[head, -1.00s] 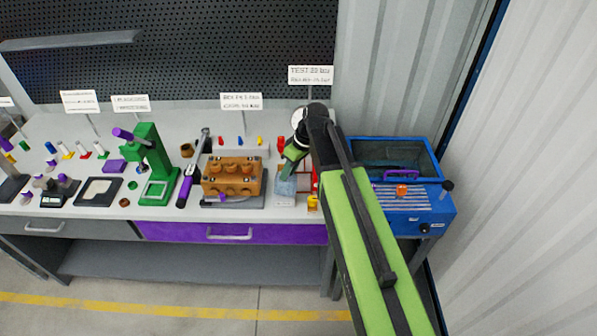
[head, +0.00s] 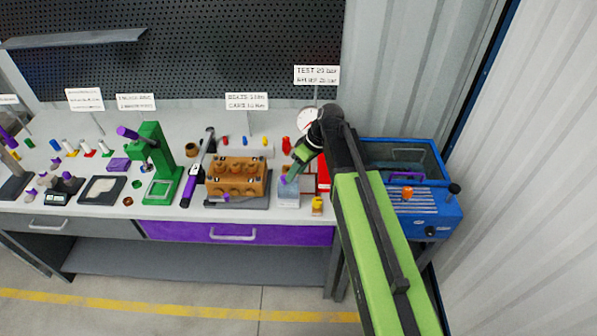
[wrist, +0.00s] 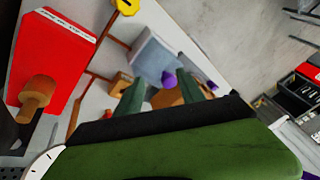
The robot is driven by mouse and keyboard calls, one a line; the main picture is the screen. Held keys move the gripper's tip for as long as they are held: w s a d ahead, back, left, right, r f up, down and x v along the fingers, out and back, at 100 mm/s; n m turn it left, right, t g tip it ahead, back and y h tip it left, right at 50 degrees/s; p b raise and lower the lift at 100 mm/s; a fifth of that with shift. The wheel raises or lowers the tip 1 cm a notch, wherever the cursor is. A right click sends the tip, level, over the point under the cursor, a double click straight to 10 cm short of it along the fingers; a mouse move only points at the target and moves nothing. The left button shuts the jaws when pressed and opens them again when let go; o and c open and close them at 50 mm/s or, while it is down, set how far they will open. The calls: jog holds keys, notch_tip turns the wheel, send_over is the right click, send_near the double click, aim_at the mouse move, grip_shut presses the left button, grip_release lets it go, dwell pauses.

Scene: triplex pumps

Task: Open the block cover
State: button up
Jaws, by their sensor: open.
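A pale blue-grey block (head: 288,197) stands near the front edge of the bench, right of the orange-brown pump block (head: 236,178). A small purple knob (head: 283,180) shows at its top. In the wrist view the pale block (wrist: 153,56) lies beyond my fingers, and the purple knob (wrist: 169,81) shows between them. My gripper (wrist: 160,90) is open, with its two green fingers apart. In the head view my gripper (head: 291,176) is just above the pale block. I cannot tell whether a finger touches the knob. My gripper hides part of the block's top.
A red box (wrist: 52,58) stands close beside my wrist. A yellow part (head: 317,205) is right of the pale block. A blue tank (head: 425,212) stands at the right. A pressure gauge (head: 307,117) is behind my arm.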

jog(key=p+v, duration=1.5)
jog(key=v, duration=0.2)
jog(key=shift+d+r, duration=0.1)
